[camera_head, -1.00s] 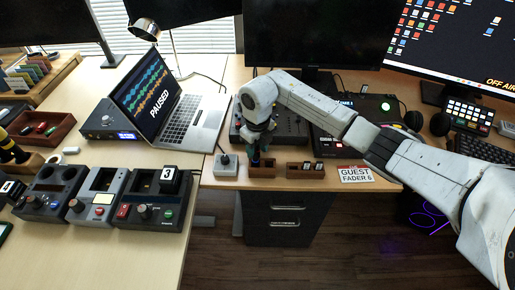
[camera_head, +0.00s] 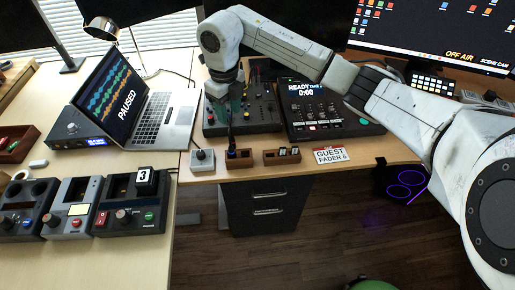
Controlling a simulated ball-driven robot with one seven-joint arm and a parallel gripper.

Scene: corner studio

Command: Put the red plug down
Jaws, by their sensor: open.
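My gripper (camera_head: 230,118) points down above a small wooden box (camera_head: 241,163) at the front of the right desk. Its fingers are open. A dark upright thing (camera_head: 232,147), bluish low down, stands in the box just under the fingers; I cannot tell whether they touch it. No plug that is clearly red shows at the gripper.
A grey box with a black knob (camera_head: 202,159) stands left of the wooden box. Right of it are another wooden box (camera_head: 270,158) with small dark pieces and the "GUEST FADER 6" card (camera_head: 330,155). A mixer (camera_head: 262,116) and a console (camera_head: 345,120) stand behind. A laptop (camera_head: 165,125) is left.

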